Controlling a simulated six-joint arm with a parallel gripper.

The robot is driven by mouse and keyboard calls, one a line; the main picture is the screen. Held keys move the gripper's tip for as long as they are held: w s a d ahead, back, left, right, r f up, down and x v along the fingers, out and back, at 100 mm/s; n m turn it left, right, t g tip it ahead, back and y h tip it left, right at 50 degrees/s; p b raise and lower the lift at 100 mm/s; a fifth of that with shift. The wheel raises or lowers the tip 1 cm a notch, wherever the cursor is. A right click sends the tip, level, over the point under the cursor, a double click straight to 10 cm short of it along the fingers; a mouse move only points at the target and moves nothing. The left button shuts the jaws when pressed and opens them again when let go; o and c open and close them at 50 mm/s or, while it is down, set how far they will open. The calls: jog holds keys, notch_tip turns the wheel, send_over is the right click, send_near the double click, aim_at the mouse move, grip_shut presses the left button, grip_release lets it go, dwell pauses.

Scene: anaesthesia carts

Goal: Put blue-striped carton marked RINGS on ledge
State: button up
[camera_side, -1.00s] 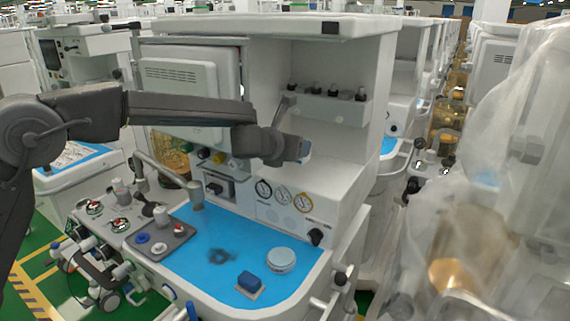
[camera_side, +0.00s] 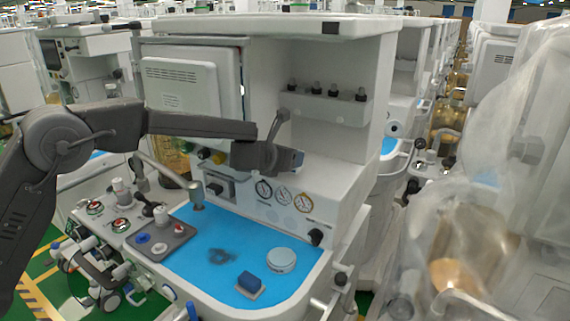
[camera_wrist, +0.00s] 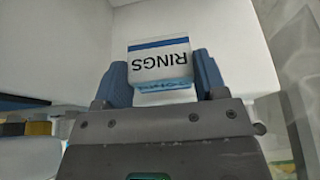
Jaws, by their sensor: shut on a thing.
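The carton marked RINGS (camera_wrist: 160,64) is white with blue stripes, and its lettering is upside down in the wrist view. My gripper (camera_wrist: 162,82) is shut on it, with one blue finger on each side. In the side view my gripper (camera_side: 296,160) is in front of the white cart's back panel, above the gauges. The carton is hard to make out there. The ledge cannot be told for certain; a white shelf (camera_side: 330,108) with several dark knobs above it juts from the back panel, higher than my gripper.
Below is a blue worktop (camera_side: 215,262) with a round white tub (camera_side: 281,260), a blue block on a pale base (camera_side: 249,284) and a grey tray (camera_side: 160,240) at left. Round gauges (camera_side: 283,196) line the panel. Clear plastic sheeting (camera_side: 480,200) hangs at right.

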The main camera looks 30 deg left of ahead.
jog(key=shift+f, duration=0.85)
jog(key=shift+w+a+f, duration=0.15)
jog(key=shift+f, duration=0.2)
jog(key=shift+f, duration=0.1)
jog(key=o, duration=1)
